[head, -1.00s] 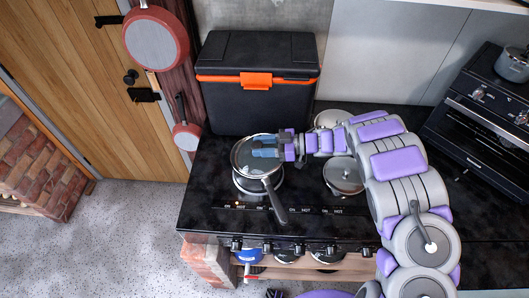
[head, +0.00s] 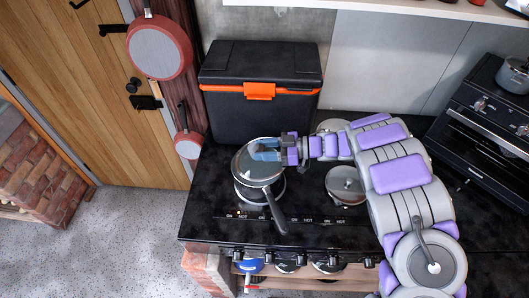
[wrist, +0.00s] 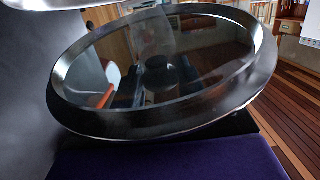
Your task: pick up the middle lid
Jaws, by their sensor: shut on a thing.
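A glass lid with a steel rim (head: 248,172) shows at the left of the black stovetop, over a pan with a long black handle (head: 277,214). My gripper (head: 266,152) reaches in from the right and is shut on the lid near its top centre, hiding the knob in the head view. In the wrist view the lid (wrist: 95,122) fills most of the picture, tilted, with its steel rim close to the camera. I cannot tell whether the lid is clear of the pan.
A lidded pot (head: 345,187) stands right of the pan, with another round item (head: 332,126) behind it, partly hidden by my arm. A black cooler with an orange latch (head: 260,91) stands at the back. Red pans (head: 160,52) hang left. The stovetop's front is mostly clear.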

